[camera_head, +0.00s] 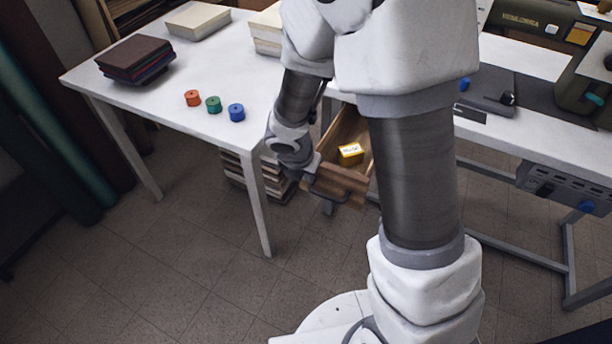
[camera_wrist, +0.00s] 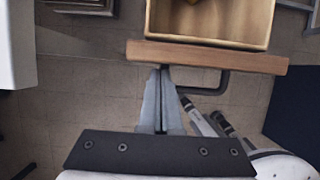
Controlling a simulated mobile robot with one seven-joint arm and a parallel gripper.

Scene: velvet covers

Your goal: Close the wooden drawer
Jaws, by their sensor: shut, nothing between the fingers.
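The wooden drawer (camera_head: 341,181) stands pulled out under the table, with a yellow box (camera_head: 350,153) inside it. In the wrist view its front panel (camera_wrist: 207,56) runs across the upper middle, with the open inside (camera_wrist: 210,20) beyond it. A dark handle (camera_wrist: 215,86) is on the near side of the panel. My gripper (camera_wrist: 161,72) is shut and empty, its fingertips at the lower edge of the panel, left of the handle. I cannot tell whether they touch. In the head view my gripper (camera_head: 306,180) is at the drawer's front, partly hidden.
A white table (camera_head: 160,95) holds red, green and blue spools (camera_head: 214,104) and dark books (camera_head: 136,57). Its leg (camera_head: 257,205) stands left of the drawer. Stacked material (camera_head: 236,170) lies beneath. The tiled floor (camera_head: 200,270) in front is clear.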

